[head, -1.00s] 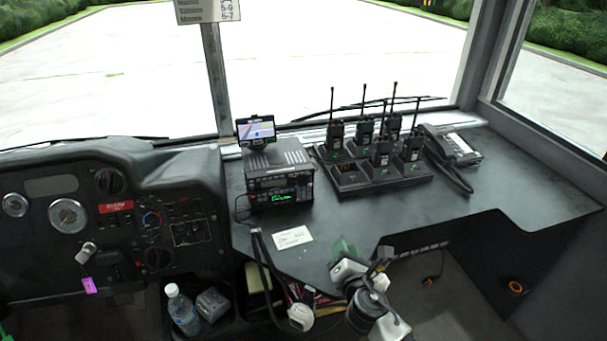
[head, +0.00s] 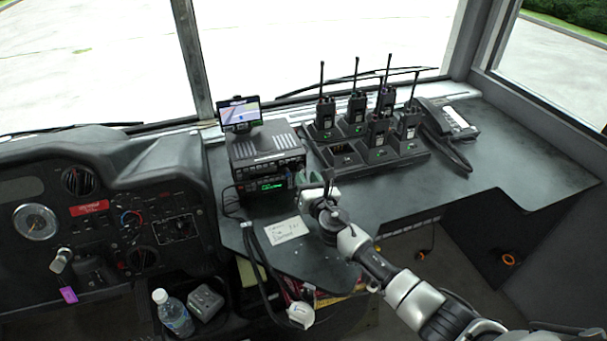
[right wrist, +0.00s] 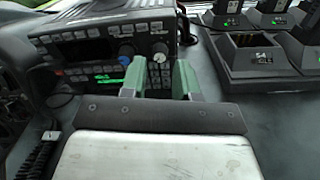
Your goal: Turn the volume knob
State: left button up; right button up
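The radio unit (head: 266,158), a dark box with a green-lit display, stands on the dashboard shelf. In the right wrist view its front panel (right wrist: 95,50) shows a blue-rimmed knob (right wrist: 126,51), a white knob (right wrist: 160,48) and many buttons. I cannot read which knob is for volume. My right gripper (right wrist: 158,78) is open and empty, its two green fingers apart, pointing at the right part of the panel. In the head view the right gripper (head: 314,182) is just right of the radio's front. Contact cannot be judged. My left gripper is out of view.
A small screen (head: 240,112) sits at the radio's back left. A charger rack (head: 345,172) with several walkie-talkies stands to the right, beside a phone handset (head: 447,122). A paper note (head: 287,230) and black cables lie in front.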

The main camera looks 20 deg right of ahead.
aim_at(303, 171)
jog(key=shift+w+f, duration=0.1)
jog(key=shift+w, duration=0.65)
jog(key=shift+w+a+b, duration=0.1)
jog(key=shift+w+b, duration=0.2)
jog(key=shift+w, duration=0.4)
grip_shut()
